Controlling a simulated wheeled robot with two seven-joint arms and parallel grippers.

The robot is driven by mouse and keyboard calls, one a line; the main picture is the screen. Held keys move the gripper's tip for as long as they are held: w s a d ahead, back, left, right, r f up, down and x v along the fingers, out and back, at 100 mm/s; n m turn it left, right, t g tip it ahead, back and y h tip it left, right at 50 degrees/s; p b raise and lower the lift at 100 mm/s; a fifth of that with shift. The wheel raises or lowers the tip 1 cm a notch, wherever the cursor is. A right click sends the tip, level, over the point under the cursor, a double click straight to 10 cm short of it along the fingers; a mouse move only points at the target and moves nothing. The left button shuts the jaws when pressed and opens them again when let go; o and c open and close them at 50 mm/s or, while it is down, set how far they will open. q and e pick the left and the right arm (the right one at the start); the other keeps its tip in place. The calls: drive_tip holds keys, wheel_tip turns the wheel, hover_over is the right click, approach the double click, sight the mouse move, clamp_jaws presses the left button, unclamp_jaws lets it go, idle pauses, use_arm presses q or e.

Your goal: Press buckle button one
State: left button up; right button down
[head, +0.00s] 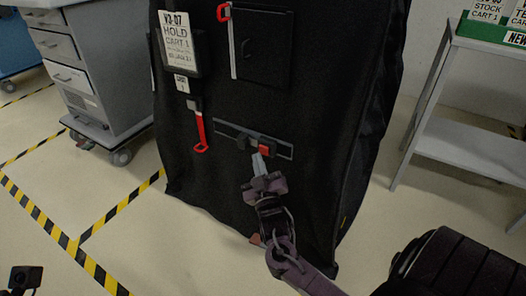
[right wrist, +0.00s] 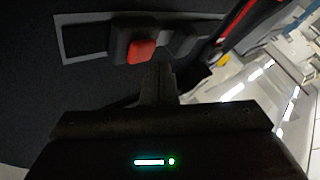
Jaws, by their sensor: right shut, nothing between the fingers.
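A black fabric cover (head: 340,90) hangs over the cart with the tag "HOLD CART 1" (head: 178,42). A dark buckle (head: 243,141) sits on a grey strip across its front. A red button (head: 266,143) is on the buckle and also shows in the right wrist view (right wrist: 141,51). My right gripper (head: 260,162) is shut and empty, its fingertips just below the red button in the head view. In the right wrist view, the fingers (right wrist: 160,82) end close beneath the button; I cannot tell whether they touch it. My left gripper's fingers are not seen.
A red pull strap (head: 200,134) hangs left of the buckle. A dark flap (head: 262,46) with a red-topped strip is above. A grey drawer cart (head: 76,60) stands left, and a metal shelf (head: 470,150) right. Yellow-black tape (head: 36,212) marks the pale floor.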

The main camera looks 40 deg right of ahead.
drive_tip(key=shift+d, duration=0.15)
drive_tip(key=shift+w+d, duration=0.15)
drive_tip(key=shift+d, duration=0.15)
drive_tip(key=shift+w+d+p, duration=0.2)
drive_tip(key=shift+d+p, duration=0.1)
drive_tip(key=shift+d, duration=0.2)
idle(1.0)
drive_tip(key=shift+s+a+p, duration=0.2)
drive_tip(key=shift+a+p, duration=0.05)
drive_tip(key=shift+a, duration=0.2)
drive_tip(key=shift+s+a+p, duration=0.2)
drive_tip(key=shift+a+p, duration=0.05)
drive_tip(key=shift+a, duration=0.2)
drive_tip(key=shift+a, duration=0.1)
drive_tip(key=shift+s+a+p, duration=0.3)
drive_tip(key=shift+a, duration=0.45)
drive_tip(key=shift+s+a+p, duration=0.3)
drive_tip(key=shift+s+a, duration=0.05)
drive_tip(key=shift+a, duration=0.35)
drive_tip(key=shift+s+a+p, duration=0.3)
drive_tip(key=shift+a, duration=0.45)
